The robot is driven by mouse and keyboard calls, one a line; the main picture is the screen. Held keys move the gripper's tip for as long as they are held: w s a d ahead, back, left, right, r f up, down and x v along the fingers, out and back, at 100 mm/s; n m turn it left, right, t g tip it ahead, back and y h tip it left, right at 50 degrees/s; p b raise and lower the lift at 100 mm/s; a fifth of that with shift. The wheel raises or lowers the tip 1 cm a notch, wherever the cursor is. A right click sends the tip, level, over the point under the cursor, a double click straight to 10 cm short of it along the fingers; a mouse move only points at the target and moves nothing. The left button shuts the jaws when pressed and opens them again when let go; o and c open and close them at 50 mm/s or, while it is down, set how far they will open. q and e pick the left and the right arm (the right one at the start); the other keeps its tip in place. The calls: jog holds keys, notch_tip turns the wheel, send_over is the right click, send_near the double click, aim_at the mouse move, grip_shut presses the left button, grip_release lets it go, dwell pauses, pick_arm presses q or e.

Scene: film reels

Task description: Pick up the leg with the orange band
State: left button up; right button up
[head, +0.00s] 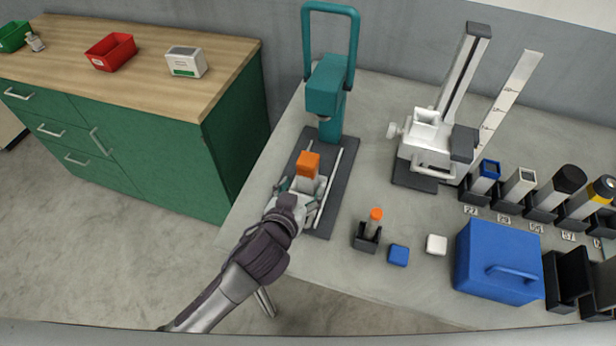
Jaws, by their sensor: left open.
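Two things with orange show in the head view. A pale piece with a square orange top (308,163) stands upright on the dark base plate of a teal press (327,90). The gripper and wrist hide part of that piece's lower body. My right gripper is out of view.
A blue cap (399,255), a white cap (436,244) and a blue case (498,260) lie at the front right. A white height gauge (434,140) stands behind. Several numbered holders with pieces line the right. Left is a green cabinet (130,150) with bins.

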aim_at(305, 183)
pick_arm(q)
jog(key=p+x, duration=0.1)
jog(key=x, duration=0.4)
jog(key=shift+r, duration=0.1)
jog(key=shift+w+d+p, duration=0.1)
jog(key=shift+w+p, duration=0.15)
jog(key=shift+p, duration=0.05)
jog(key=shift+s, duration=0.1)
jog(key=c, duration=0.4)
grip_shut()
